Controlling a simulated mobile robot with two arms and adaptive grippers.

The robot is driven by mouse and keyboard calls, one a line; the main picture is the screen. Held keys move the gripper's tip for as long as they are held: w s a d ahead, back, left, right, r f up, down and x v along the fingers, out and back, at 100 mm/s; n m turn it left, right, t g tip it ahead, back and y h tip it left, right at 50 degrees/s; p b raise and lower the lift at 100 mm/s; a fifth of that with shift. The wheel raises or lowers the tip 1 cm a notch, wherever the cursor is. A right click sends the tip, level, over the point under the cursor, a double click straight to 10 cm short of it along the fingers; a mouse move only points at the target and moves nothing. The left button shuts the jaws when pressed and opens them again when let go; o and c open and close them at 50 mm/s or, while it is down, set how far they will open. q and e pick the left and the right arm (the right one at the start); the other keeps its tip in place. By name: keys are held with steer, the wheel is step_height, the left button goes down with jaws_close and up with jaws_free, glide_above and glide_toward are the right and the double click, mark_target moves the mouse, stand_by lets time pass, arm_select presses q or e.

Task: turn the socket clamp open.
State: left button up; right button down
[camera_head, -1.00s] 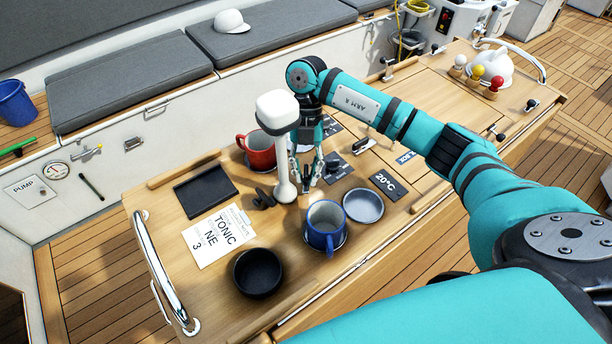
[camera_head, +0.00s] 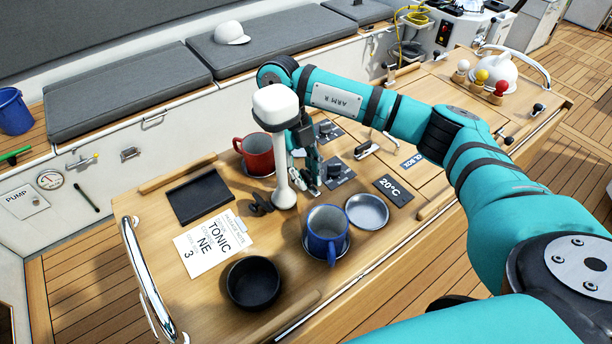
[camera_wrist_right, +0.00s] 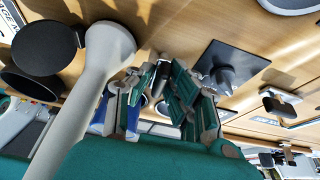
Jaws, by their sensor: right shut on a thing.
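My right gripper (camera_head: 314,186) points down beside the white post (camera_head: 285,190), close to the blue mug (camera_head: 327,232). In the right wrist view its teal fingers (camera_wrist_right: 165,92) are closed around a small dark and pale part, which they mostly hide. I take this part to be the socket clamp, but its shape and how far it is turned cannot be made out. The white post also shows in the right wrist view (camera_wrist_right: 85,95), left of the fingers. My left gripper is not in view.
A dark plate with a knob (camera_head: 338,173) lies just right of the gripper. A red mug (camera_head: 255,153) stands behind the post. A grey dish (camera_head: 367,211), a black bowl (camera_head: 252,283), a paper card (camera_head: 212,244) and a black tray (camera_head: 202,197) are around it.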

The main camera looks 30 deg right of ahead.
steer(key=shift+r, duration=0.1)
stand_by(0.3)
steer(key=c, duration=1.4)
jaws_free()
steer(key=v, duration=1.2)
steer(key=shift+s, duration=0.1)
